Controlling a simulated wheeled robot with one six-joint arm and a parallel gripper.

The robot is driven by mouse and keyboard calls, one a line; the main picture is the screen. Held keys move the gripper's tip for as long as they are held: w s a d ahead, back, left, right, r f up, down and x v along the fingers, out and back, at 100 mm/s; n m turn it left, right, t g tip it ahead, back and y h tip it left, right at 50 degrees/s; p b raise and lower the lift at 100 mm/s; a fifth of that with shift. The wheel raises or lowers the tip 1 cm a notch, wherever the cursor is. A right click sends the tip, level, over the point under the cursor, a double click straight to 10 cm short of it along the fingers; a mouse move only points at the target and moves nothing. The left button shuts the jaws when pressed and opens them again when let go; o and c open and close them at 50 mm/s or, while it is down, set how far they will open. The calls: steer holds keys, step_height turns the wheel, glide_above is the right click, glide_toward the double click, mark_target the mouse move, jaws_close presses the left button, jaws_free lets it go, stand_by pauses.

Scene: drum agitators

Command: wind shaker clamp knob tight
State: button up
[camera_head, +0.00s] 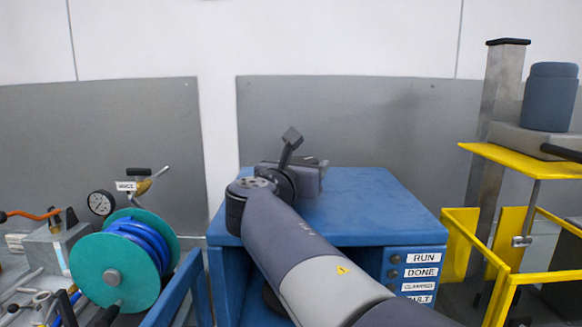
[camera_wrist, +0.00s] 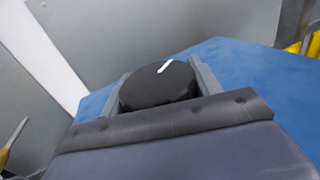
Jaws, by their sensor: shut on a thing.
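The shaker is a blue cabinet (camera_head: 372,203) in the middle of the head view, with its flat top also in the wrist view (camera_wrist: 235,65). The clamp knob (camera_wrist: 152,92) is a round black disc with a white mark, which points toward the upper right in the wrist view. My gripper (camera_wrist: 160,74) is shut on the knob, with a grey finger on each side of it. In the head view my gripper (camera_head: 312,176) is over the cabinet top, and I cannot make out the knob there.
The cabinet front has a panel (camera_head: 421,272) labelled RUN, DONE, CLAMPED and a partly hidden one; its small lamps look dark. A teal hose reel (camera_head: 98,262) and a gauge (camera_head: 101,202) stand left. A yellow-framed stand (camera_head: 535,165) with a grey drum (camera_head: 549,97) stands right. A grey wall panel is behind.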

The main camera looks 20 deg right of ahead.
steer(key=m+g+h+p, duration=0.2)
steer(key=g, duration=0.1)
steer(key=m+g+h+p, duration=0.1)
steer(key=p, duration=0.1)
steer(key=shift+s+r+m+g, duration=0.1)
steer(key=shift+r+m+g, duration=0.2)
steer(key=shift+m+g, duration=0.1)
steer(key=m+g+h+p, duration=0.1)
steer(key=g+p, duration=0.1)
steer(key=m+g+h+p, duration=0.1)
steer(key=g+p, duration=0.1)
steer(key=shift+s+d+r+m, duration=0.1)
steer(key=shift+s+d+m, duration=0.05)
steer(key=shift+m, duration=0.15)
steer(key=m+g+p, duration=0.1)
steer(key=p, duration=0.1)
steer(key=m+g+p, duration=0.1)
steer(key=g+p, duration=0.1)
steer(key=m+g+p, duration=0.1)
steer(key=g+p, duration=0.1)
steer(key=shift+s, duration=0.25)
steer(key=shift+s+f+m+g+p, duration=0.1)
steer(key=shift+f+m+g+p, duration=0.2)
steer(key=shift+m+g+p, duration=0.55)
steer(key=shift+f, duration=0.15)
steer(key=o, duration=1)
steer(key=shift+c, duration=0.2)
steer(key=shift+d, duration=0.1)
